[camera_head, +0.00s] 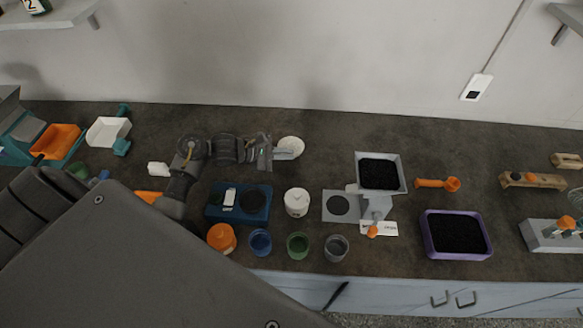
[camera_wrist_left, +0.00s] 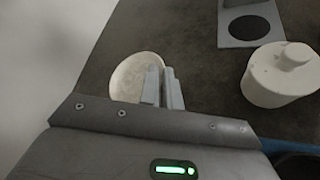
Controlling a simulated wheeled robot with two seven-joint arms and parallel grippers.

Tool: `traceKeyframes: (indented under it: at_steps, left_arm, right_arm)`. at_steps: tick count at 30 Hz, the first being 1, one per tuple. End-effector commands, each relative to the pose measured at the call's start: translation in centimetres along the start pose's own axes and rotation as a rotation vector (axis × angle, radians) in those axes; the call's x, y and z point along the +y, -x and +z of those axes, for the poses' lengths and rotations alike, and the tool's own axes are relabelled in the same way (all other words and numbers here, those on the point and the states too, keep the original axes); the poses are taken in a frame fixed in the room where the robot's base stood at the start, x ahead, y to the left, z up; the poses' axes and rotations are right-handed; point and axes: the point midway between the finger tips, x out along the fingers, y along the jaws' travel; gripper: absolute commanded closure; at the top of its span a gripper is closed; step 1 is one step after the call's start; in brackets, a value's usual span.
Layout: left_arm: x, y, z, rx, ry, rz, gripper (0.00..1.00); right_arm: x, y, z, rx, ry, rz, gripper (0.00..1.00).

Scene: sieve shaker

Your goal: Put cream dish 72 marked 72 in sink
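A round cream dish (camera_head: 291,146) is at the back middle of the counter, at the tip of my left gripper (camera_head: 272,153). In the left wrist view the dish (camera_wrist_left: 126,78) shows beside and behind the fingers (camera_wrist_left: 163,88). The fingers are close together, one over the inside of the dish and one just outside its right edge, so the gripper appears shut on its rim. No marking 72 is readable on the dish. I cannot tell whether the dish touches the counter. No sink is recognisable in these views. My right gripper is not in view.
A white lidded jar (camera_head: 297,203), a blue scale (camera_head: 226,203) and small coloured jars stand in front. A hopper-like device (camera_head: 402,177) and a purple tray (camera_head: 427,236) are to the right. Counter right of the dish is clear up to the hopper.

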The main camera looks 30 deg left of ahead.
Motion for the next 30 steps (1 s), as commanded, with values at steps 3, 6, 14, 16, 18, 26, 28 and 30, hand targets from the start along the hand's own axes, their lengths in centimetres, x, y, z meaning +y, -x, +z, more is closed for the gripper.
traceKeyframes:
  at_steps: [3, 6, 14, 16, 18, 26, 28, 30]
  left_arm:
    - [0.0, -1.6, -0.7, -0.002, 0.001, 0.000, 1.00]
    - [0.0, -2.2, -1.0, -0.002, -0.001, 0.000, 1.00]
    - [-0.3, -3.4, -1.7, -0.002, 0.001, -0.002, 1.00]
    - [-1.0, -3.7, -2.5, -0.001, 0.002, -0.003, 1.00]
    - [-1.4, -4.0, -3.2, -0.001, 0.000, -0.001, 1.00]
    - [-1.8, -4.3, -3.8, -0.002, -0.003, 0.000, 1.00]
    - [-1.8, -4.3, -3.8, -0.001, -0.003, -0.001, 0.91]
    - [-1.8, -4.3, -3.8, -0.001, -0.003, -0.001, 0.82]
  right_arm:
    - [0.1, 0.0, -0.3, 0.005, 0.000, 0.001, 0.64]
    - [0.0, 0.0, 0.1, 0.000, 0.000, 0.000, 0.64]
    - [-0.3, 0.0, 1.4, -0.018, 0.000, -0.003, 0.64]
    - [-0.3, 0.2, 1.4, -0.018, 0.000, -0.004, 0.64]
    - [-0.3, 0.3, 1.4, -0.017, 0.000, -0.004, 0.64]
    - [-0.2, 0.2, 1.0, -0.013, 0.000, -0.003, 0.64]
    - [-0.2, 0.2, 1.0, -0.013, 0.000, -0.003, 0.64]
    - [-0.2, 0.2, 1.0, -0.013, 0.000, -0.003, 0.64]
